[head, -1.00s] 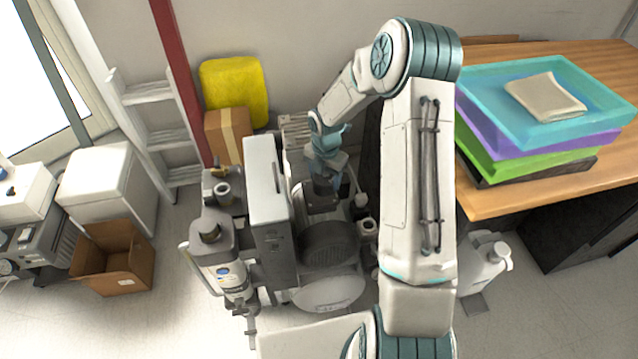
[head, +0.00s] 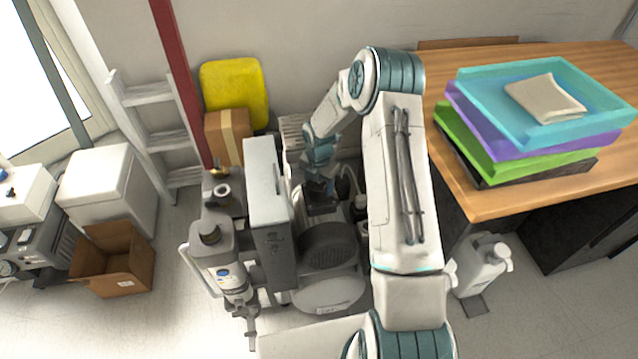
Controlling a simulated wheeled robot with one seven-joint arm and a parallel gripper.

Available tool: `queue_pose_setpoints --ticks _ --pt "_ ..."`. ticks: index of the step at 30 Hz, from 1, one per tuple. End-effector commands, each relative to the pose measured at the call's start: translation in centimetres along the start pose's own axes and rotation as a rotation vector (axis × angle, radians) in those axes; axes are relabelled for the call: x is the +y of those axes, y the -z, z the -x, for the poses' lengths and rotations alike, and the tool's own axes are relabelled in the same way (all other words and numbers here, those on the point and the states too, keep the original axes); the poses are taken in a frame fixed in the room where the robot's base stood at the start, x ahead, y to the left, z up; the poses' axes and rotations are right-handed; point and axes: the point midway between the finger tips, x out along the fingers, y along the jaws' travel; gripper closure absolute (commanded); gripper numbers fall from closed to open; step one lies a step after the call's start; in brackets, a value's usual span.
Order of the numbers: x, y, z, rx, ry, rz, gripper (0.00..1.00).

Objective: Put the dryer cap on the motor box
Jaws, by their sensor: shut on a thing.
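My gripper (head: 320,184) is low among the compressor parts, right of the tall grey box (head: 268,190), which I take to be the motor box. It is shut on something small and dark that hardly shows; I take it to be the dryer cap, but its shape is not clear. The gripper is above and behind the dark round motor housing (head: 328,248), apart from the top of the grey box. Whether the held thing touches the dark parts under it cannot be told.
A grey-white canister (head: 222,262) with a dark top stands left of the grey box. Stacked coloured trays (head: 540,110) sit on the wooden table (head: 475,190) at right. A white jug (head: 485,265) stands on the floor. An open cardboard box (head: 112,262) is at left.

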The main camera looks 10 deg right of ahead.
Motion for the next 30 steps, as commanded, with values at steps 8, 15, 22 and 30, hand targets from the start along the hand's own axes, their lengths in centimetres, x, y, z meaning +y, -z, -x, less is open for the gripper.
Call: queue_pose_setpoints --ticks 8,15,22,30 --pt "0.0 0.0 -0.2 0.001 0.000 0.000 0.19" --pt "0.0 0.0 0.3 0.000 0.000 0.000 0.19" --pt "0.0 -0.1 4.3 -0.003 -0.003 -0.001 0.19" --pt "0.0 -0.1 9.8 -0.002 -0.002 -0.001 0.19"
